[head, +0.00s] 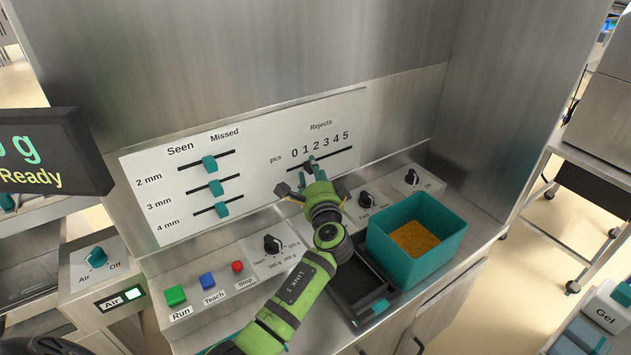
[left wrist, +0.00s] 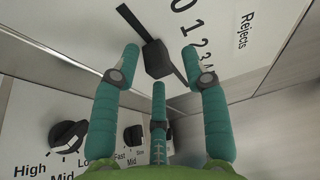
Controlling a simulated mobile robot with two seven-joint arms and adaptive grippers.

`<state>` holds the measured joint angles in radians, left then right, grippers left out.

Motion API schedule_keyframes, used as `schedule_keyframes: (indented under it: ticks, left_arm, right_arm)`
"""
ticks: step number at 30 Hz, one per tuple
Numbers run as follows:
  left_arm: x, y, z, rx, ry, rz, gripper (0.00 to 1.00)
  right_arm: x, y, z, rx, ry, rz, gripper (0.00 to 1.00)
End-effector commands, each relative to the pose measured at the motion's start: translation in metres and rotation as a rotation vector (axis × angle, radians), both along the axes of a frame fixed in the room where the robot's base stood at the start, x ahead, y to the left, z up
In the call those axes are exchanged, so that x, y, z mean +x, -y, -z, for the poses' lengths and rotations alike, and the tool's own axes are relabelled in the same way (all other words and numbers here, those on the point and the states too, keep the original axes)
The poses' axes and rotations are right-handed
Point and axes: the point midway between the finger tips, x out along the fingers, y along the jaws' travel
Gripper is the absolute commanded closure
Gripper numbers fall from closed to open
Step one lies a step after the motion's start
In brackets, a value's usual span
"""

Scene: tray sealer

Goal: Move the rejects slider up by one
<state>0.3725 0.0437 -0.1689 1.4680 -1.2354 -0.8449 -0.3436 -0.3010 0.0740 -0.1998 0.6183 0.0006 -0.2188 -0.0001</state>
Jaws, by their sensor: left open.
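The Rejects slider's dark knob (left wrist: 156,58) sits on a black slot in the white panel (head: 250,171), under a scale from 0 to 5. It appears near the low end; fingers partly cover it in the head view, so its exact number is hard to read. My left gripper (head: 309,174) is at the slider with teal fingers open. In the left wrist view one finger is on each side of the knob and a third is below it, with visible gaps. I cannot tell whether any finger touches it. My right gripper is not in view.
Three sliders with teal knobs (head: 216,187) are left on the panel. Below are rotary knobs (head: 272,244) and Run, Teach and Stop buttons (head: 207,281). A teal bin (head: 443,257) and a black tray (head: 346,304) stand right of my left arm. A steel wall rises at right.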

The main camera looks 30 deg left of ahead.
Motion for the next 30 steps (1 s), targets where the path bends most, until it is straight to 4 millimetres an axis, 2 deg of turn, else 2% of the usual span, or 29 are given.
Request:
schedule_keyframes:
  ticks: [5,12,18,30]
  left_arm:
    - [-0.021,0.017,0.002,-0.003,0.000,0.002,0.55]
    - [-0.063,0.048,0.001,-0.001,0.000,0.002,0.55]
    - [-0.087,0.065,0.000,0.001,0.002,0.001,0.55]
    - [-0.094,0.070,-0.001,0.002,0.002,-0.001,0.55]
  right_arm:
    - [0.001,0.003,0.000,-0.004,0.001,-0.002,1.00]
    - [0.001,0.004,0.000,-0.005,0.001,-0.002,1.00]
    - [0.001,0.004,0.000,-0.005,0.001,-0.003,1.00]
    - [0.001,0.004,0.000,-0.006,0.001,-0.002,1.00]
